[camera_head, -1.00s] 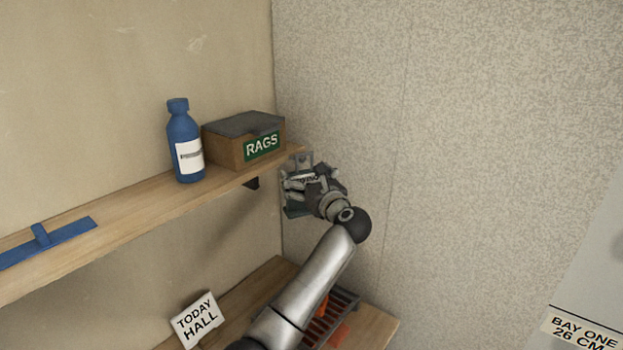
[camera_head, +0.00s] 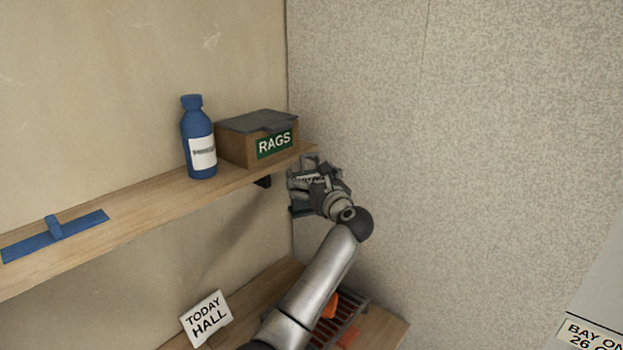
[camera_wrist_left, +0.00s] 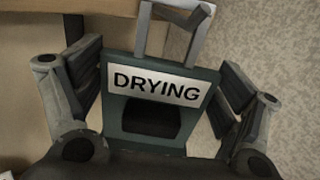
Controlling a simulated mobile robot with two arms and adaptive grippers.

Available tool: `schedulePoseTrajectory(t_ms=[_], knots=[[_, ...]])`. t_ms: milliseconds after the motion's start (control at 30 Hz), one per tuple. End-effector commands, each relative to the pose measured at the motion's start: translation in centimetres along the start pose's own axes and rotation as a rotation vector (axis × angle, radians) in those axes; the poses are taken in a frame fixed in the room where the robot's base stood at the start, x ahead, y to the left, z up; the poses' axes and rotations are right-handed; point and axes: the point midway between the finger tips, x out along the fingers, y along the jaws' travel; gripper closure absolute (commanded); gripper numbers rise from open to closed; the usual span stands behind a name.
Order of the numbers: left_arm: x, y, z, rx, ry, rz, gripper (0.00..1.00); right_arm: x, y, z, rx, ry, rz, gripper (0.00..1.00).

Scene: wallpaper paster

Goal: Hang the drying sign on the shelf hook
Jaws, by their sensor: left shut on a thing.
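The drying sign (camera_wrist_left: 157,86) is a dark green plate with a white DRYING label, a dark opening below it and a grey loop handle on top. My left gripper (camera_head: 304,188) is shut on it, with one finger at each side of the plate in the left wrist view. The gripper is just beyond the right end of the upper wooden shelf (camera_head: 130,212), slightly below its top. In the wrist view the handle rises near the shelf's edge (camera_wrist_left: 103,8). I cannot make out the hook clearly or tell whether the handle touches it. My right gripper is not in view.
A blue bottle (camera_head: 199,140) and a RAGS box (camera_head: 238,146) stand on the upper shelf, with a blue T-shaped tool (camera_head: 60,234) further left. A TODAY HALL card (camera_head: 206,317) and a dark rack (camera_head: 350,318) are on the lower shelf. A speckled wall (camera_head: 460,150) is at right.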

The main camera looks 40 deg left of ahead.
Motion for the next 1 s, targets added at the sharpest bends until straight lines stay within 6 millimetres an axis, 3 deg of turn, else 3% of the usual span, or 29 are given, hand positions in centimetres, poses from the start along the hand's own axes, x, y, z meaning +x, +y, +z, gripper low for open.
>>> schedulePoseTrajectory(t_ms=[200, 233, 300, 733, 867, 1000], knots=[[0.0, 0.0, 0.1, -0.001, -0.001, 0.0, 0.5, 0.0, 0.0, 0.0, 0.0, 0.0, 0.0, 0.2], [0.0, 0.0, 0.1, -0.001, -0.001, 0.0, 0.07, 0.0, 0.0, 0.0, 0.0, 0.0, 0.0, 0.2], [0.0, 0.0, 0.1, -0.001, -0.001, 0.0, 0.0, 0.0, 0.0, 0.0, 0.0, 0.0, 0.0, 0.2], [-0.4, -0.1, -0.1, -0.001, 0.001, -0.001, 0.0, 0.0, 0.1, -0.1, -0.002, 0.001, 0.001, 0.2], [-2.0, -0.1, -0.2, -0.001, 0.002, -0.003, 0.0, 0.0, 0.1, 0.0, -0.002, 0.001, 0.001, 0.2], [-5.0, -0.2, -0.2, -0.003, 0.004, -0.005, 0.0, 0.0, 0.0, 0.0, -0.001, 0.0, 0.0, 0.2]])
